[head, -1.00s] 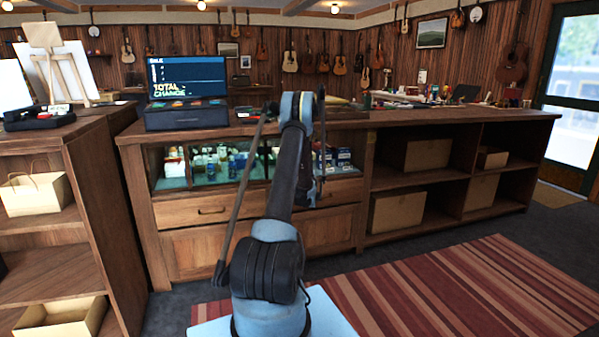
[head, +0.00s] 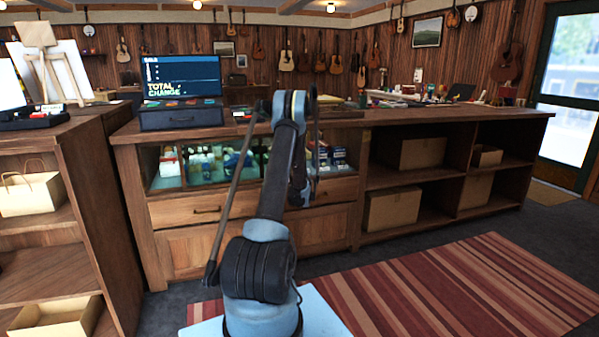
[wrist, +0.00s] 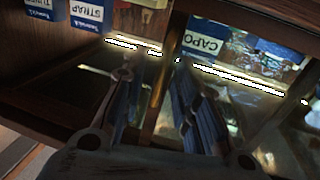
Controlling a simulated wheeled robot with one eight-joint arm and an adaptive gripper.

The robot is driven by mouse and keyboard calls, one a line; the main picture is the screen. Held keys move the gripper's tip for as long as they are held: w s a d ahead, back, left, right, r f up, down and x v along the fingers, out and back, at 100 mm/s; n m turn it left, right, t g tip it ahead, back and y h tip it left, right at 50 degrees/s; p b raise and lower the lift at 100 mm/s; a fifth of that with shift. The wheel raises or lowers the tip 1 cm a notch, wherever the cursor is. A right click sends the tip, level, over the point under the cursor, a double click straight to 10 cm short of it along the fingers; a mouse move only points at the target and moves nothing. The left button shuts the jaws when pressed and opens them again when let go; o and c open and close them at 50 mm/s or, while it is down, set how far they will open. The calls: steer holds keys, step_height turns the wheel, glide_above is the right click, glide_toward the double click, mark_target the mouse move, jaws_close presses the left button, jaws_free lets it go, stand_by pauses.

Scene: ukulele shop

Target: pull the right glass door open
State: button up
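The glass-fronted case (head: 200,185) is set in the left part of the wooden counter, with boxes and small goods behind its panes. A thin upright brownish bar (wrist: 160,78) shows between the fingers. I cannot tell whether they touch it. Glass (wrist: 245,105) lies to its right, below a box marked CAPO (wrist: 203,43).
Wooden drawers (head: 208,210) are under the case. Open shelves with cardboard boxes (head: 393,208) stand to the right. A wooden shelf unit (head: 95,190) is close on the left. A striped rug (head: 440,290) lies on clear floor at the right.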

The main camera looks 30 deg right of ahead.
steer(key=v, duration=1.1)
steer(key=shift+s+a, duration=0.25)
steer(key=shift+s, duration=0.05)
steer(key=shift+a, duration=0.1)
